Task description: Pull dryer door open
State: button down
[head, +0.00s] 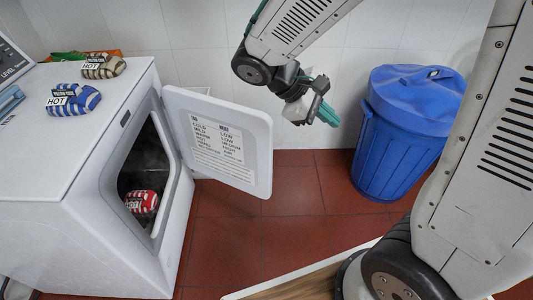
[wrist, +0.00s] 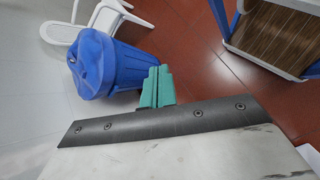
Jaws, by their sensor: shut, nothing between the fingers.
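The white dryer (head: 60,200) stands at the left. Its door (head: 255,160) is swung well open to the right on its left-side hinge, with a printed label on the face toward the camera. The opening shows a dark drum with a red-and-white striped bundle (head: 140,203) inside. My gripper (head: 329,114) is to the right of the door's free edge and appears apart from it. Its teal fingers are together with nothing between them. The fingers also show in the wrist view (wrist: 157,86), where neither dryer nor door can be made out.
A blue lidded bin (head: 405,130) stands by the wall right of my gripper. Striped bundles, one blue (head: 73,99) and one brown (head: 103,66), lie on the dryer top. The wrist view shows a white chair (wrist: 88,22) and a wood-topped, blue-framed table (wrist: 280,38). Red floor before the door is clear.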

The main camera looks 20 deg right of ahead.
aim_at(268, 148)
jog(key=w+a+f+n+t+h, duration=0.35)
jog(key=w+f+n, duration=0.2)
jog(key=f, duration=0.25)
jog(key=w+a+f+n+t+h, duration=0.3)
jog(key=w+a+f+n, duration=0.2)
jog(key=w+f, duration=0.25)
jog(key=a+f+n+t+y, duration=0.1)
jog(key=a+f+n+t, duration=0.2)
jog(key=f, duration=0.3)
jog(key=w+a+f+n+t+y, duration=0.1)
jog(key=a+f+n+t, duration=0.15)
jog(key=f, duration=0.25)
jog(key=a+f+n+t+y, duration=0.1)
jog(key=a+f+n+t, duration=0.25)
jog(key=f, duration=0.25)
jog(key=shift+n, duration=0.25)
jog(key=x, duration=1.4)
jog(key=shift+d+f, duration=0.1)
jog(key=shift+d, duration=0.3)
